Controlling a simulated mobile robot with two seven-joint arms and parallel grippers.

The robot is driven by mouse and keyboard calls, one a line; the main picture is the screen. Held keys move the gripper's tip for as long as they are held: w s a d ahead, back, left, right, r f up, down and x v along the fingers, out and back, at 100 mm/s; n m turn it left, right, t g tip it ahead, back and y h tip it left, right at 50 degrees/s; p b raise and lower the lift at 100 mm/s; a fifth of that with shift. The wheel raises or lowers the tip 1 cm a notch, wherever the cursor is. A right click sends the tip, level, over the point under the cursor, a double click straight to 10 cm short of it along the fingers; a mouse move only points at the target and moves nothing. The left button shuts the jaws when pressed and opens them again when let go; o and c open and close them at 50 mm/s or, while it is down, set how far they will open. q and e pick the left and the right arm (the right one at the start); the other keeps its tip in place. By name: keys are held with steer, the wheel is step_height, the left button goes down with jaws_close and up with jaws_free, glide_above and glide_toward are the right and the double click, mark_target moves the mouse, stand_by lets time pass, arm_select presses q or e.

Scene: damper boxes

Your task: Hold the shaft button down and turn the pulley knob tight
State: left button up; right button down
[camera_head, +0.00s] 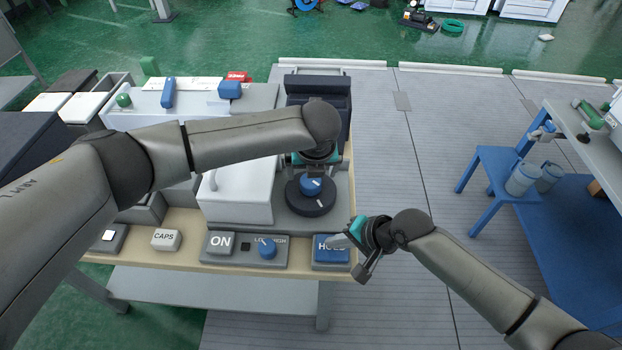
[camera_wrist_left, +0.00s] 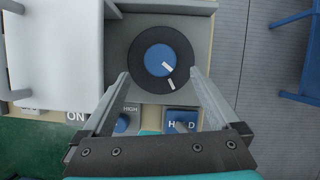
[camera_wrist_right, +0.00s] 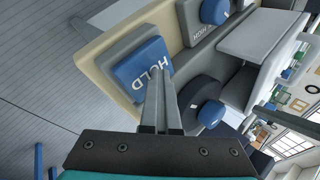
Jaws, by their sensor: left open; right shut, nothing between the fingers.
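The blue pulley knob (camera_head: 311,186) sits on a black round disc (camera_head: 312,207) on the grey bench unit. My left gripper (camera_wrist_left: 159,74) is above the knob, with its open fingers on either side of it in the left wrist view; they do not grip it. The white mark on the knob (camera_wrist_left: 158,57) and the one on the disc (camera_wrist_left: 135,62) are not in line. My shut right gripper (camera_head: 339,240) has its fingertips at the blue HOLD button (camera_head: 325,254), also in the right wrist view (camera_wrist_right: 138,68). How far the button is pressed cannot be told.
Left of the HOLD button are a LOW/HIGH blue knob (camera_head: 267,250), an ON button (camera_head: 221,243) and a CAPS box (camera_head: 165,239). A white box (camera_head: 236,195) stands close left of the disc. Right of the bench is open grey floor (camera_head: 425,150), then a blue stand (camera_head: 497,172).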

mark_target(310, 181)
arm_select(q)
steer(key=shift+x, duration=3.15)
arm_select(e)
steer(key=shift+f, duration=0.1)
arm_select(q)
steer(key=shift+c, duration=0.3)
steer(key=c, duration=1.3)
steer(key=shift+a+m+h, duration=0.1)
steer(key=shift+m+h, duration=0.35)
steer(key=shift+m, duration=0.75)
steer(key=shift+a+m+h, duration=0.1)
steer(key=shift+m+h, duration=0.35)
steer(key=shift+m, duration=0.75)
steer(key=o, duration=1.4)
steer(key=shift+c, duration=0.2)
